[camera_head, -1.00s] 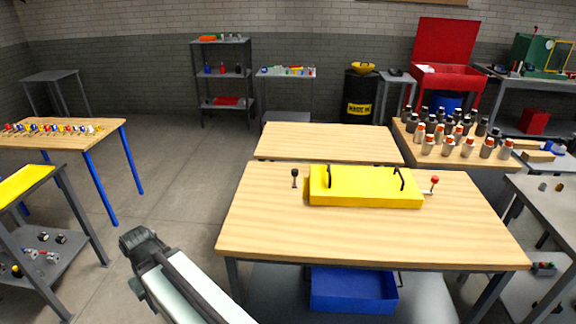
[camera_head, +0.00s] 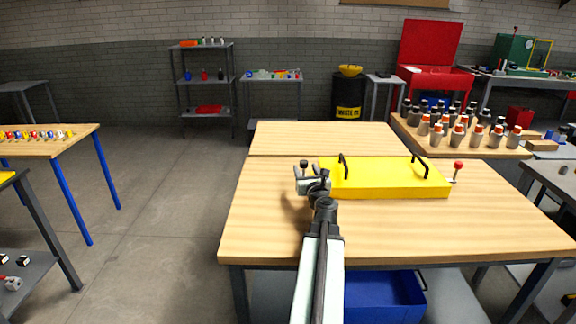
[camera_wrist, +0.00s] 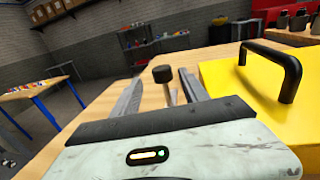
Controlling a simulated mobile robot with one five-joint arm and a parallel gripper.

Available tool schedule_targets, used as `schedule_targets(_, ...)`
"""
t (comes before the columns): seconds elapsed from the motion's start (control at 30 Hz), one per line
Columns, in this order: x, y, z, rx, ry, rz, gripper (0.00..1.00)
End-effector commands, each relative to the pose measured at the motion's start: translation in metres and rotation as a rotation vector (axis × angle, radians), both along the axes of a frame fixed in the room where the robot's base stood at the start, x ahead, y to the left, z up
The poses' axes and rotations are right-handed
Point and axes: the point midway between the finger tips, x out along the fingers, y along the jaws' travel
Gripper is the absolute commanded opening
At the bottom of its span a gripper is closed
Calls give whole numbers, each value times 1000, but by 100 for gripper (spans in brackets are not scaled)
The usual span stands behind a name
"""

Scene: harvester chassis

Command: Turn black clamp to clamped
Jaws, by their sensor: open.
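The black clamp (camera_head: 304,163) shows as a black knob just beyond my gripper, at the left end of the yellow box (camera_head: 388,180) on the wooden table. In the wrist view the black clamp's knob (camera_wrist: 162,74) stands on a pale stem, upright or nearly so, between my fingers in the picture. My gripper (camera_head: 308,170) is open and empty, with its two fingers (camera_wrist: 160,92) on either side of the knob. I cannot tell whether they touch it. The clamp's base is hidden by my gripper. A red-knobbed clamp (camera_head: 457,167) stands at the box's right end.
Two black handles rise from the yellow box; the nearer one (camera_wrist: 274,70) is right of my gripper in the wrist view. The wooden table (camera_head: 262,225) is bare on its left and front. A blue bin (camera_head: 385,298) sits below. Bottles (camera_head: 462,130) crowd another table at right.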

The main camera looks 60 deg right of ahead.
Motion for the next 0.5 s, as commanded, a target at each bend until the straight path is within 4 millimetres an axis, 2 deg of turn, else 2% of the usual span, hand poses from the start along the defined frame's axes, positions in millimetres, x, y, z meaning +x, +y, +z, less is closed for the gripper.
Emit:
schedule_targets(0.17,2,-2,1,2,-4,0,52)
schedule_targets(0.27,12,-6,1,1,-1,6,52)
schedule_targets(0.5,47,-34,1,0,0,13,52)
